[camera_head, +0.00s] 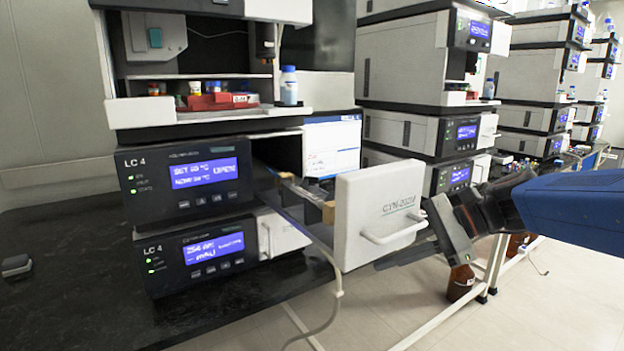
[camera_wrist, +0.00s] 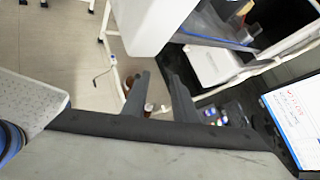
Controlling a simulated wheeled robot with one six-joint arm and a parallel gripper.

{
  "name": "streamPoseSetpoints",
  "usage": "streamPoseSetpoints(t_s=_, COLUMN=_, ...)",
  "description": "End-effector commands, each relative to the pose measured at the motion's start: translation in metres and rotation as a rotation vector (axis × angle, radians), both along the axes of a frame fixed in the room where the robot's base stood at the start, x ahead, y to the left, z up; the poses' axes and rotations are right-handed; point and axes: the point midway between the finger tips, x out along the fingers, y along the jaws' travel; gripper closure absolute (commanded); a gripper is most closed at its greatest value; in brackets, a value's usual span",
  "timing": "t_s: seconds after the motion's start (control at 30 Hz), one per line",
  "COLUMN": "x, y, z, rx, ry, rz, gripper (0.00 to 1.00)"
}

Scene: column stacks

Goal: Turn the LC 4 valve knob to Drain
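The LC 4 stack shows two modules with lit blue screens, an upper one (camera_head: 130,175) and a lower one (camera_head: 170,262), both labelled LC 4. A drawer with a white front (camera_head: 382,218) and a bar handle (camera_head: 396,230) stands pulled out from the upper module; its white front also shows in the wrist view (camera_wrist: 150,25). I cannot make out a valve knob or a Drain mark in either view. My gripper (camera_head: 398,258) is beside the drawer front, at its lower right. In the wrist view its two fingers (camera_wrist: 160,88) are apart with nothing held between them.
A small blue-capped bottle (camera_head: 289,86) and a red tray (camera_head: 218,102) sit on the stack. More instrument stacks (camera_head: 405,70) line the right. A brown bottle (camera_head: 460,282) is below my gripper. The floor ahead is open.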

Motion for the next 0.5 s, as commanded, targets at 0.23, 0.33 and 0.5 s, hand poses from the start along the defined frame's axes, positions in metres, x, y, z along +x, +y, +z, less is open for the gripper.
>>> streamPoseSetpoints(t_s=0.23, x=0.072, y=-0.005, z=0.069, rx=0.392, ry=0.248, rz=-0.114, gripper=0.74)
streamPoseSetpoints(t_s=0.33, x=0.091, y=-0.012, z=0.088, rx=0.497, ry=0.308, rz=-0.13, gripper=0.74)
streamPoseSetpoints(t_s=0.5, x=0.105, y=-0.018, z=0.103, rx=0.58, ry=0.353, rz=-0.137, gripper=0.74)
